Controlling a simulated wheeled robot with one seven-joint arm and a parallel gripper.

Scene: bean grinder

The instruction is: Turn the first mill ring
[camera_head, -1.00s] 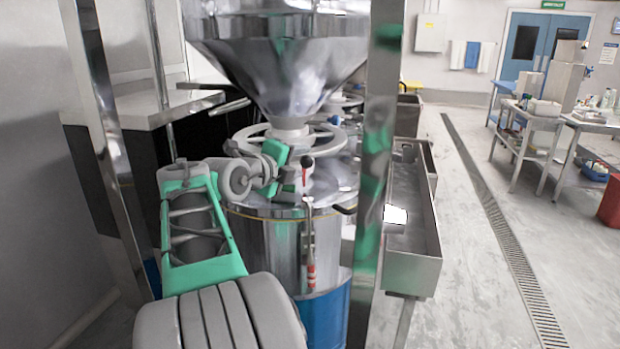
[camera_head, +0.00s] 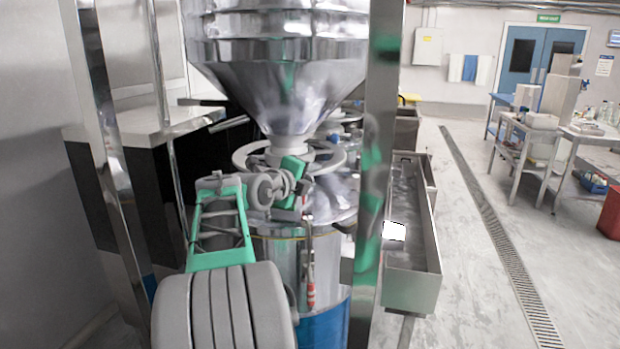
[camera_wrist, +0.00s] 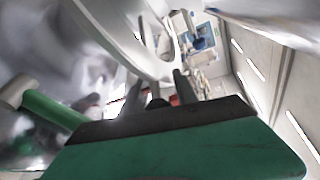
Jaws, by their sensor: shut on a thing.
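The first mill ring (camera_head: 338,157) is a grey hand-wheel ring around the neck below the steel hopper (camera_head: 285,80). My gripper (camera_head: 303,185), green and grey, is at the near side of the ring and is shut on its rim. The exact contact is partly hidden behind the gripper body in the head view. In the wrist view the pale curved ring (camera_wrist: 150,58) runs down to the two dark fingers (camera_wrist: 156,92), above the green gripper body.
A steel post (camera_head: 378,130) stands just right of the mill, another (camera_head: 100,130) to the left. A steel trough (camera_head: 425,275) lies right. The floor beyond is open.

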